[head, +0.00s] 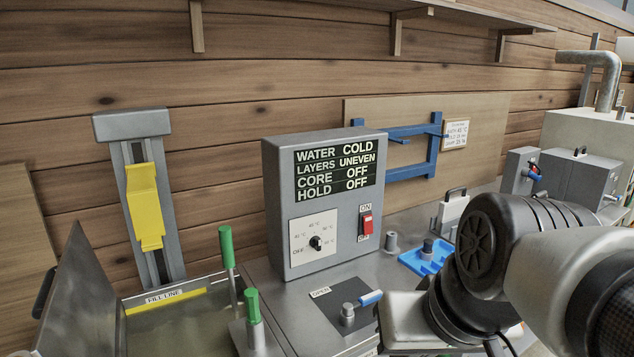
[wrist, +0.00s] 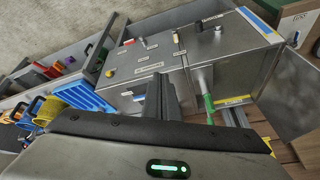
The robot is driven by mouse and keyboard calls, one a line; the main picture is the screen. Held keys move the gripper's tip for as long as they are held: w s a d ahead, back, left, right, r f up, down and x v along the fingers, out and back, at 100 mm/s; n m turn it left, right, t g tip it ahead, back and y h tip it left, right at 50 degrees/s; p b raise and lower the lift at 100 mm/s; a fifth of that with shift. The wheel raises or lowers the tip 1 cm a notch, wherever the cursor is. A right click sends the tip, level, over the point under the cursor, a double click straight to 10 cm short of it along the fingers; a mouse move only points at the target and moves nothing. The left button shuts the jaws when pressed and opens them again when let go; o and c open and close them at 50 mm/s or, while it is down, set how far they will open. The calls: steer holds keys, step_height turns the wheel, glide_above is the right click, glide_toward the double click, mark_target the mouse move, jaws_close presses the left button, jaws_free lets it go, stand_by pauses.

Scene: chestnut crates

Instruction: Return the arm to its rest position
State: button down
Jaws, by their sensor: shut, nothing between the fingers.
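My arm (head: 487,255) reaches in from the lower right of the head view, bent over the steel bench beside the control box. The head view does not show my fingertips clearly. In the wrist view my gripper (wrist: 168,95) is shut and empty, its fingers together above the bench. The wide hand body (wrist: 150,150) fills the bottom of that view.
The control box (head: 325,205) reads water cold, core off and hold off. Left of it stand two green-handled levers (head: 226,246) and an open tank with a fill-line label (head: 175,296). A blue tray (head: 425,258) and a blue-handled valve (head: 369,298) lie close to my arm.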

steer(key=d+r+p, duration=0.1)
steer(key=r+p, duration=0.6)
steer(key=r, duration=0.1)
steer(key=d+r+h+p, duration=0.1)
steer(key=d+r+p, duration=0.1)
steer(key=r+p, duration=0.5)
steer(key=shift+s+d+r+t+p, duration=0.3)
steer(key=shift+r+p, duration=0.1)
steer(key=shift+p, duration=0.35)
